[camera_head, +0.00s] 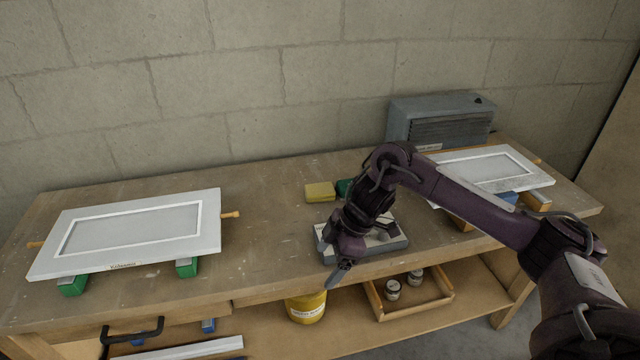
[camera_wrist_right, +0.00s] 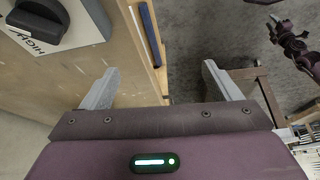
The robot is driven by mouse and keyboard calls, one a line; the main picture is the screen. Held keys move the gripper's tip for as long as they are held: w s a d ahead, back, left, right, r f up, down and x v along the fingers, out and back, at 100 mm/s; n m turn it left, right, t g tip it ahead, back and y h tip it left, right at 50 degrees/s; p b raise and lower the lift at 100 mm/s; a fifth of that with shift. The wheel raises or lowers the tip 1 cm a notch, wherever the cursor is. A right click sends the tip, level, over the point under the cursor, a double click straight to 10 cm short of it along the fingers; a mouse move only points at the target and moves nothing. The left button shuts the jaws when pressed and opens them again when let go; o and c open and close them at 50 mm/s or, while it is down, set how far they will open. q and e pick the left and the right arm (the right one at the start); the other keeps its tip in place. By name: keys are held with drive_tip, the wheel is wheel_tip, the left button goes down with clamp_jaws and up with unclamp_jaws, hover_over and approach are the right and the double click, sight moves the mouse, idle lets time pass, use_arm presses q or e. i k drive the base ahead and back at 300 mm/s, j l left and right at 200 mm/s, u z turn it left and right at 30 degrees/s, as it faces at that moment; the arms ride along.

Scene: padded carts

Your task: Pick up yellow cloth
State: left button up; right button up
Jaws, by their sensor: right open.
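A yellow folded cloth (camera_head: 320,191) lies flat on the wooden bench top, near the middle and towards the wall. My right gripper (camera_head: 341,273) is in front of it, nearer the bench's front edge and a little to the right, apart from the cloth. In the right wrist view my right gripper (camera_wrist_right: 160,85) is open, with nothing between its fingers. The cloth does not show in that view. My left gripper is not seen in the head view.
A green block (camera_head: 345,187) sits right beside the cloth. White framed panels rest on blocks at left (camera_head: 135,230) and right (camera_head: 490,168). A grey heater (camera_head: 440,118) stands behind.

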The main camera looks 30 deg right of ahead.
sight(321, 192)
drive_tip(key=i+l, duration=0.85)
drive_tip(key=i, duration=0.15)
